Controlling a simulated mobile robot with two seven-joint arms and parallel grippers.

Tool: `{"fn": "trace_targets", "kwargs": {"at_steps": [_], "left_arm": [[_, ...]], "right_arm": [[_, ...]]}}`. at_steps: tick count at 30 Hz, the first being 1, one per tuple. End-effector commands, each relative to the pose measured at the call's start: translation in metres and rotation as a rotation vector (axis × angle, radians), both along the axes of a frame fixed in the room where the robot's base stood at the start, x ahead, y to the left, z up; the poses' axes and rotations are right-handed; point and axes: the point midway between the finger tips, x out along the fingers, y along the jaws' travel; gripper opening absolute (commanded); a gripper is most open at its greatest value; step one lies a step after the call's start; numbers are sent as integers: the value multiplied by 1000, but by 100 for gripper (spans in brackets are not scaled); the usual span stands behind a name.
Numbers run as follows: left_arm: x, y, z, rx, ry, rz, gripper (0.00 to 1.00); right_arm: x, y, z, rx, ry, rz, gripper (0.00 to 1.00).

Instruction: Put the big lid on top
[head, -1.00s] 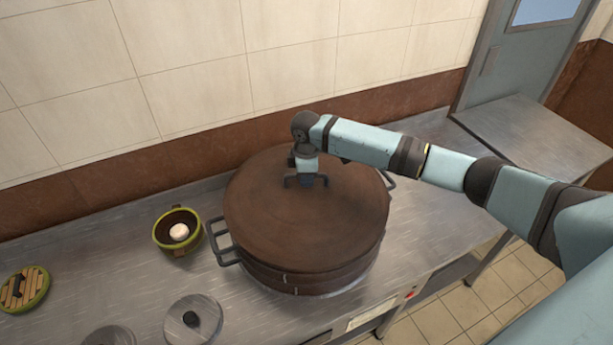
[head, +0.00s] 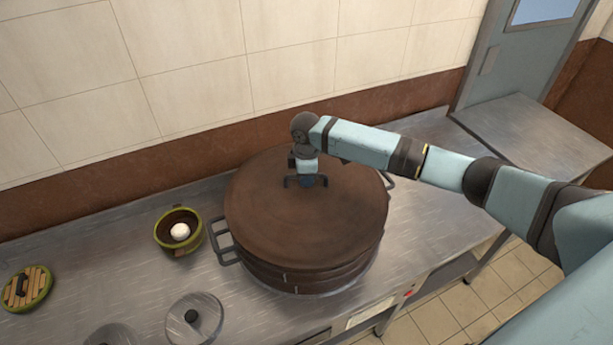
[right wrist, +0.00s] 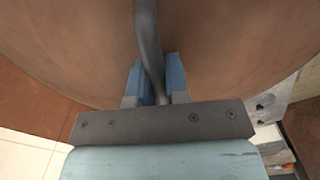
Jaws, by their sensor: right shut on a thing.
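The big lid (head: 270,215) is a wide, round, brown disc with a dark bar handle at its middle. It lies over the large brown pot (head: 290,276), which has dark side handles and stands on the steel counter. I cannot tell whether the lid rests fully on the rim. My right gripper (head: 306,182) is above the lid's middle and shut on its handle. In the right wrist view its blue fingers (right wrist: 158,85) stand on both sides of the dark handle bar (right wrist: 147,45), with the lid's brown surface behind. My left gripper is not in view.
A small green pot (head: 180,232) with a white round thing inside stands left of the big pot. A slatted green-rimmed lid (head: 26,288) lies at far left. A grey lid with a black knob (head: 193,322) lies in front. The counter's right part (head: 425,215) is clear.

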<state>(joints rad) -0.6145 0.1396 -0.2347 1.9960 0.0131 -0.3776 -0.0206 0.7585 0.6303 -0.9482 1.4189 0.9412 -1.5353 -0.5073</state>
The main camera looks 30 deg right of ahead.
Motion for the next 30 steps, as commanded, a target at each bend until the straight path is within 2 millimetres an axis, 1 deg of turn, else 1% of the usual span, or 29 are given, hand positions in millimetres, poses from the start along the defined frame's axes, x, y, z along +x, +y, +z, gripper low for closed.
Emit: {"fn": "trace_targets", "kwargs": {"at_steps": [8, 17, 30], "left_arm": [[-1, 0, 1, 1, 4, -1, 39], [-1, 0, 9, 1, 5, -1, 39], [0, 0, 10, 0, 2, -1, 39]], "right_arm": [[1, 0, 2, 1, -2, 0, 0], [0, 1, 2, 2, -1, 0, 0], [1, 1, 1, 1, -2, 0, 0]]}}
